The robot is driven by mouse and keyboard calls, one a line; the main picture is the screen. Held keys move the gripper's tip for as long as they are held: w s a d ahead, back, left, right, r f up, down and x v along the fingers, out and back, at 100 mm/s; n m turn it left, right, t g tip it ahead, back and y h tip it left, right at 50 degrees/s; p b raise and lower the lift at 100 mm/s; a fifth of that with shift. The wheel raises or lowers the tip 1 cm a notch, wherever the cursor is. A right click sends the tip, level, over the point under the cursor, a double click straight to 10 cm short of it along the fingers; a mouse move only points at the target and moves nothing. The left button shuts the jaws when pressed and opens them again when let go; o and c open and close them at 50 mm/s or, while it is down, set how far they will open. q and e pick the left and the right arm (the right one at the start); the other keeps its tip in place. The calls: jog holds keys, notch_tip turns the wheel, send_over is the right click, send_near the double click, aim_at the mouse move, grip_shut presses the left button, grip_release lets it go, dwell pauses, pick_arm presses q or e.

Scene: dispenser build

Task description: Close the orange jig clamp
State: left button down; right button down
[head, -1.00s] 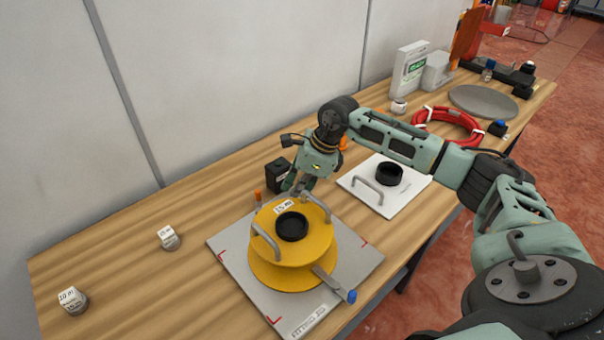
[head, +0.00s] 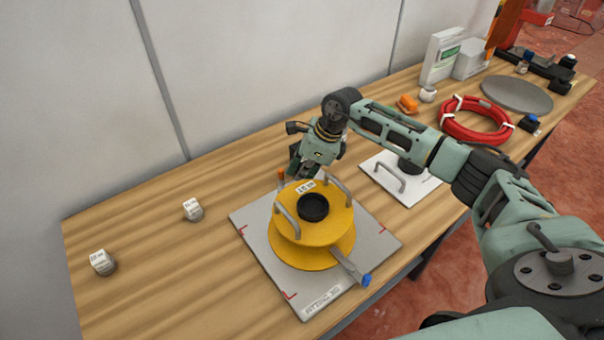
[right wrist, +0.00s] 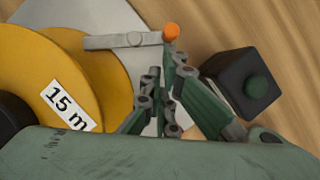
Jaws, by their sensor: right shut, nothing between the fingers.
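The orange jig clamp (head: 281,176) is at the back left of the jig plate (head: 262,222). In the right wrist view its orange knob (right wrist: 170,32) tops a grey lever (right wrist: 125,41), whose other end reaches the rim of the yellow spool (right wrist: 95,65). The yellow spool (head: 335,232) sits on the plate; its label reads 15 m. My right gripper (head: 302,170) is shut and empty, just right of the orange knob and behind the spool. My left gripper is not in view.
A black box with a green button (right wrist: 245,80) is close to my right fingers. A blue-tipped clamp (head: 352,267) lies at the spool's front. A white plate (head: 415,190), a red cable coil (head: 475,122) and label blocks (head: 193,209) stand around. The table's left is mostly clear.

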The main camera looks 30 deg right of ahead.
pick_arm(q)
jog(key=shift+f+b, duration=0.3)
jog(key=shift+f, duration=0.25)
pick_arm(e)
jog(key=shift+w+f+n, duration=0.1)
jog(key=shift+w+n, duration=0.05)
jog(key=shift+n, duration=0.15)
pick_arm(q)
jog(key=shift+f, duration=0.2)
pick_arm(e)
jog(key=shift+w, duration=0.1)
